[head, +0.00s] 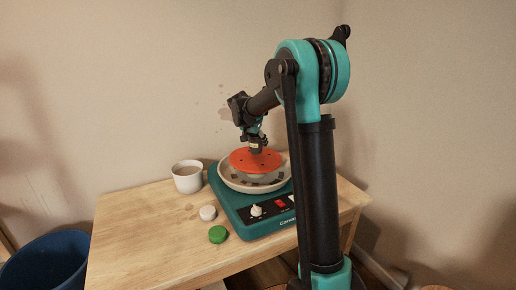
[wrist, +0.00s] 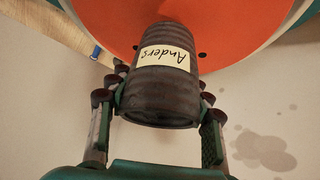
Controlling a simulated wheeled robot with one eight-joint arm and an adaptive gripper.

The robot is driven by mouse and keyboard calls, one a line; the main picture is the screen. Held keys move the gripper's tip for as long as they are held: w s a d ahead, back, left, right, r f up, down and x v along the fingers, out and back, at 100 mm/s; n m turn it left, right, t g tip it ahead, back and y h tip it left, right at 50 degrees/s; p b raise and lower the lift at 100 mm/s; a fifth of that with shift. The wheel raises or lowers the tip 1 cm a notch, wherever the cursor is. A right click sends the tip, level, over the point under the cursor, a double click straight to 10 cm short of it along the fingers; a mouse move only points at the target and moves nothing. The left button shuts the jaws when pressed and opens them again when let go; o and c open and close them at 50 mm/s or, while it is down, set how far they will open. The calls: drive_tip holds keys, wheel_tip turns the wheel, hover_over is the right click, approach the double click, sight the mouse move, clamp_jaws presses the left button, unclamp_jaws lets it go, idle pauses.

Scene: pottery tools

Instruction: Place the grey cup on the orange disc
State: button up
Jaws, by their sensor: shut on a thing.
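The grey cup (wrist: 160,101) is dark and ribbed, with a pale label reading "Anders". My gripper (wrist: 160,85) is shut on it, with one finger on each side of the cup. The orange disc (wrist: 235,45) lies beyond the cup in the wrist view, and the cup's far end overlaps it. In the head view, my gripper (head: 254,136) is over the orange disc (head: 243,162), with the cup small and dark at its end. I cannot tell whether the cup touches the disc.
The disc sits in a pale basin (head: 228,182) on a teal pottery wheel (head: 236,217) with front controls. A white mug (head: 187,183) of brown liquid, a whitish round piece (head: 208,213) and a green one (head: 218,235) stand left of it on the wooden table (head: 140,235).

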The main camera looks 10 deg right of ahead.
wheel_tip(320, 180, down, 3)
drive_tip(key=shift+r, duration=0.15)
drive_tip(key=o, duration=1.4)
drive_tip(key=shift+c, duration=0.2)
drive_tip(key=shift+r, duration=0.1)
drive_tip(key=v, duration=1.2)
drive_tip(key=s+d+f+n+y, duration=0.1)
drive_tip(key=s+d+f+n, duration=0.1)
drive_tip(key=s+f, duration=0.5)
drive_tip(key=s+d+f+n+y, duration=0.1)
drive_tip(key=s+d+f+n, duration=0.2)
drive_tip(key=s, duration=1.4)
drive_tip(key=s+d+f+n+g+y, duration=0.1)
drive_tip(key=s+d+f+n+y, duration=0.1)
drive_tip(key=s+f, duration=1)
drive_tip(key=shift+s+d+n, duration=0.25)
drive_tip(key=shift+s+n, duration=0.15)
drive_tip(key=shift+s, duration=0.1)
